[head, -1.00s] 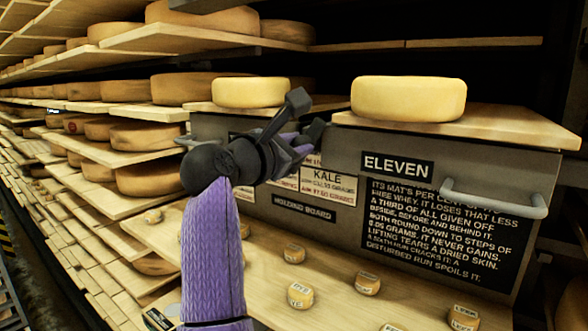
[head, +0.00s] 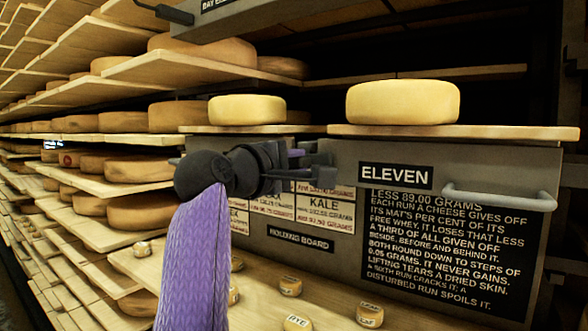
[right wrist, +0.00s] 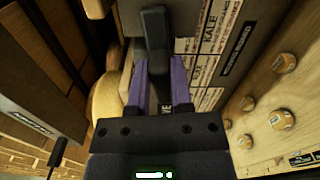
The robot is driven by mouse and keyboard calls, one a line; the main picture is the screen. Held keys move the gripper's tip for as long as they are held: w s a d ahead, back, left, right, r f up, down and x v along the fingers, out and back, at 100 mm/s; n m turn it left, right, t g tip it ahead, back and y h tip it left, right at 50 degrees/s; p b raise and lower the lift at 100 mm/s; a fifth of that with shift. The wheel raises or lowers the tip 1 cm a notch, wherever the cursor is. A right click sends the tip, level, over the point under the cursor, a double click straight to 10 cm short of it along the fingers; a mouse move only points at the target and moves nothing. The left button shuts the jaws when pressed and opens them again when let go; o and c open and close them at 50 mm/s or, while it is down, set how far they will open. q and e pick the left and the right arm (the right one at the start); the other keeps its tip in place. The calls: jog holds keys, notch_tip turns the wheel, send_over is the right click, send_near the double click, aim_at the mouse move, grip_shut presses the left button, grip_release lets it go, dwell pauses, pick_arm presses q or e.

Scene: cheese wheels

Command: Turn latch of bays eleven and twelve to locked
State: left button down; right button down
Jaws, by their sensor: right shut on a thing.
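My right gripper (head: 305,163) reaches in front of the gap between two grey drawer-like bays, just left of the bay labelled ELEVEN (head: 397,176). In the right wrist view its purple fingers (right wrist: 160,85) are shut on a dark latch handle (right wrist: 155,30), which lies between them and sticks out beyond the tips. In the head view my gripper hides most of the latch, so its exact turn is hard to read. No label reading twelve is legible. My left gripper is out of view.
Pale cheese wheels (head: 403,102) stand on boards above the bays. A grey pull handle (head: 498,198) juts from bay eleven. Small labelled cheeses (head: 298,322) lie on the wooden surface below. Another dark lever (head: 163,12) shows on a grey housing at the top left.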

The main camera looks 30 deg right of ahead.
jog(key=shift+f+m, duration=0.15)
jog(key=shift+m, duration=0.75)
jog(key=c, duration=0.5)
grip_release()
